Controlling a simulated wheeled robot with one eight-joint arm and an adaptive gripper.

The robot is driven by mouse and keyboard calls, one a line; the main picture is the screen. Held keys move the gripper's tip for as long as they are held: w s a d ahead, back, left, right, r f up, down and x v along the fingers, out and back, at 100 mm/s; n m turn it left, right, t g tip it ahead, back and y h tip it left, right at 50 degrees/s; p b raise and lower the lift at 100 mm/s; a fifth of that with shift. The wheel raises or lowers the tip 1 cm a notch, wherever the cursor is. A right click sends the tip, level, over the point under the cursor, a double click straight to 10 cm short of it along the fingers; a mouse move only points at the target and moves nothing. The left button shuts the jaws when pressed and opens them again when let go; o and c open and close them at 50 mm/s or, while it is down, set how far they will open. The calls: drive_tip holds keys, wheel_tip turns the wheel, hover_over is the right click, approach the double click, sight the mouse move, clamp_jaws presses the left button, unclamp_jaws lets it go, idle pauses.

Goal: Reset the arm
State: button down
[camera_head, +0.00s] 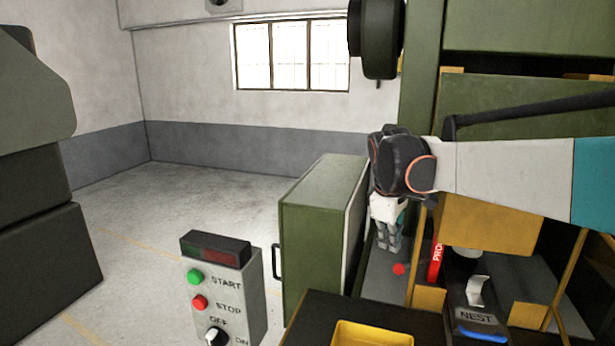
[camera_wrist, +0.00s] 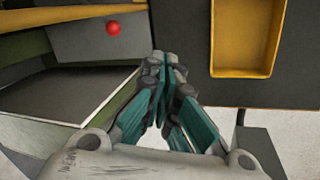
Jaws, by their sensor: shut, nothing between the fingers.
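My arm reaches in from the right in the head view, in front of the green machine (camera_head: 520,110). My gripper (camera_head: 388,246) hangs down at the end of it, beside the open green door (camera_head: 320,215) and near a red button (camera_head: 399,269). In the wrist view my gripper (camera_wrist: 163,62) is shut, its fingertips together with nothing between them. The red button (camera_wrist: 113,29) shows to the upper left of the fingertips there. The gripper appears apart from the surfaces around it.
A yellow tray (camera_head: 372,335) lies on the dark table at the front; it also shows in the wrist view (camera_wrist: 243,73). A NEST fixture (camera_head: 478,318) stands to the right. A control box (camera_head: 228,290) with START and STOP buttons stands left of the door. The floor (camera_head: 190,190) behind is clear.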

drive_tip(key=s+f+m+t+b, duration=0.1)
drive_tip(key=s+f+m+b, duration=0.2)
drive_tip(key=s, duration=0.6)
drive_tip(key=s+f+m+t+y+b, duration=0.1)
drive_tip(key=s+f+m+t+b, duration=0.1)
drive_tip(key=s+f, duration=0.5)
drive_tip(key=s+f+m+t+b, duration=0.1)
drive_tip(key=s+f+m+b, duration=0.3)
drive_tip(key=s, duration=0.8)
drive_tip(key=shift+s+d+f+m+t+y, duration=0.25)
drive_tip(key=shift+d+f+m+t+y, duration=0.25)
drive_tip(key=shift+f, duration=0.4)
